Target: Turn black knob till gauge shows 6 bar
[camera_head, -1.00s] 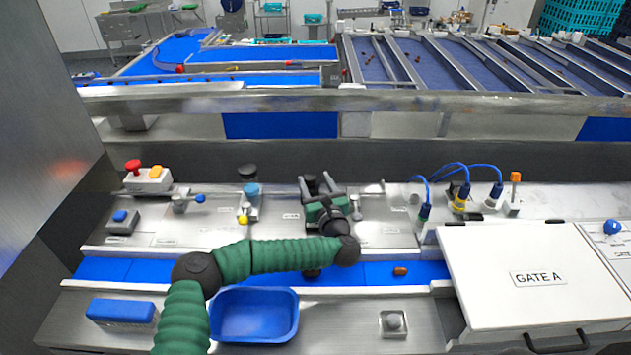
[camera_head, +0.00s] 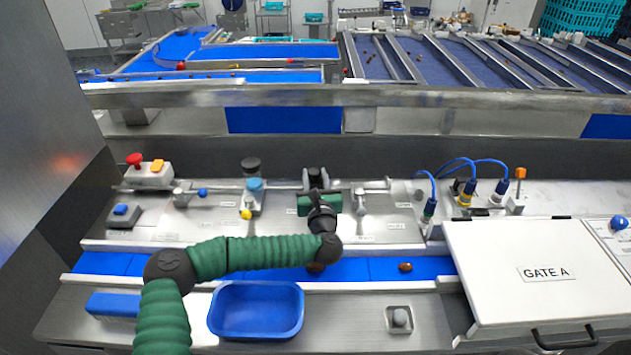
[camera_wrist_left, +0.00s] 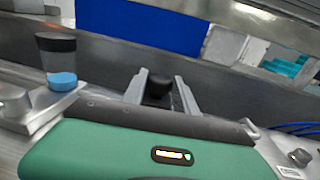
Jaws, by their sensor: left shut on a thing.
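My left arm comes in from the left, and its green left gripper (camera_head: 315,179) is over the back part of the steel panel. Its two grey fingers stand on either side of a black knob (camera_head: 315,172), shut on it. In the left wrist view the black knob (camera_wrist_left: 158,88) is between the fingertips, dark and partly hidden by them and the gripper body. I cannot make out a gauge face or any pressure reading in either view. My right gripper is not in view.
A black-topped unit with a blue part (camera_head: 252,186) stands left of the gripper. A red-button box (camera_head: 150,178) is farther left. Blue-cabled connectors (camera_head: 466,192) and the white GATE A cover (camera_head: 545,270) are right. A blue tray (camera_head: 256,334) sits in front of the belt.

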